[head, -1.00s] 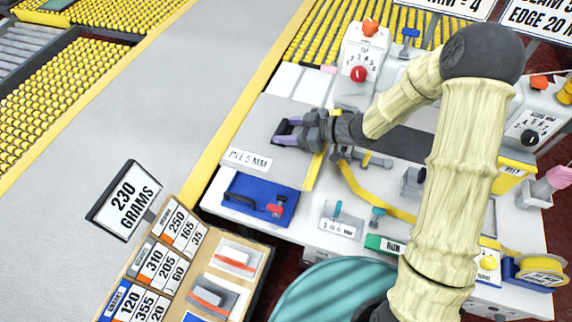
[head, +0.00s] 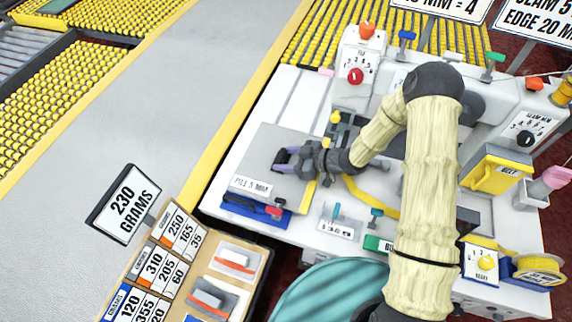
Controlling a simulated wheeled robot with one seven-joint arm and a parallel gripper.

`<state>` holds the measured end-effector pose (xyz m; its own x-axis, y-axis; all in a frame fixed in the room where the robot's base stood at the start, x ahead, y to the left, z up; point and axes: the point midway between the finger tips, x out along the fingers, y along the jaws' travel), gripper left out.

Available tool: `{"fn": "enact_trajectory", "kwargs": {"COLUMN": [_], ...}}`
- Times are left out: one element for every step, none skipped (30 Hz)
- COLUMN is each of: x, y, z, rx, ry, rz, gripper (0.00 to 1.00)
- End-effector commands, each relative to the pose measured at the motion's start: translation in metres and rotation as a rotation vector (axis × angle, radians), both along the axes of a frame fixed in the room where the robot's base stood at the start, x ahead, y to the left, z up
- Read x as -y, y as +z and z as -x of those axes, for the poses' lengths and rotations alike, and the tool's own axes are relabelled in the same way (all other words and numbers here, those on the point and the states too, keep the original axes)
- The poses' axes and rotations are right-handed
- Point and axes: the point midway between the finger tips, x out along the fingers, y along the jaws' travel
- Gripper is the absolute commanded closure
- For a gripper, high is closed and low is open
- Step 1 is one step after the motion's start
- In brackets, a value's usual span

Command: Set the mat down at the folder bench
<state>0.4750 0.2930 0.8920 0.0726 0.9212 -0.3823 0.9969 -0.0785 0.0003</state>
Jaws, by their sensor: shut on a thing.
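The mat (head: 262,150) is a flat grey piece with a white label reading "PILE 5 MM" on its near edge. My gripper (head: 283,158) is shut on the mat, with its purple-tipped fingers on the mat's upper side. The mat is over the left part of the white folder bench (head: 245,104) and partly covers a blue tray there. I cannot tell whether the mat touches the bench top. The mat's underside is hidden.
The blue tray (head: 238,206) holds tools at the bench's near-left edge. A machine with a red knob (head: 355,76) stands behind. Yellow tape (head: 368,197) crosses the bench to the right.

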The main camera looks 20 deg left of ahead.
Motion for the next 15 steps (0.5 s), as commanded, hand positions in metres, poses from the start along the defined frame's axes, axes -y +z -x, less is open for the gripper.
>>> {"fn": "enact_trajectory", "kwargs": {"x": [0.000, 0.000, 0.000, 0.000, 0.000, 0.000, 0.000, 0.000, 0.000, 0.000, 0.000, 0.000, 0.000, 0.000, 0.000], "y": [-0.003, -0.005, -0.010, -0.014, -0.018, -0.023, -0.026, -0.029, -0.032, -0.034, -0.035, -0.035, -0.035, -0.035, -0.035], "z": [0.000, 0.000, 0.001, 0.001, 0.001, 0.000, 0.001, 0.001, 0.001, 0.001, 0.001, 0.000, 0.000, 0.000, 0.000], "rx": [-0.001, -0.002, -0.002, -0.003, -0.004, -0.003, -0.003, -0.002, -0.002, -0.001, 0.000, 0.001, 0.001, 0.001, 0.001], "ry": [0.001, 0.000, 0.000, 0.001, 0.001, 0.000, 0.000, 0.000, 0.000, 0.001, 0.001, 0.000, 0.000, 0.000, 0.000], "rz": [-0.001, -0.001, 0.000, 0.000, 0.000, -0.001, -0.001, -0.001, -0.001, -0.001, -0.001, -0.001, -0.001, -0.001, -0.001], "gripper": [0.82, 0.82, 0.82, 0.82, 0.82, 0.82, 0.82, 0.82, 0.82, 0.82, 0.82, 0.82, 0.82, 0.82, 0.82]}}
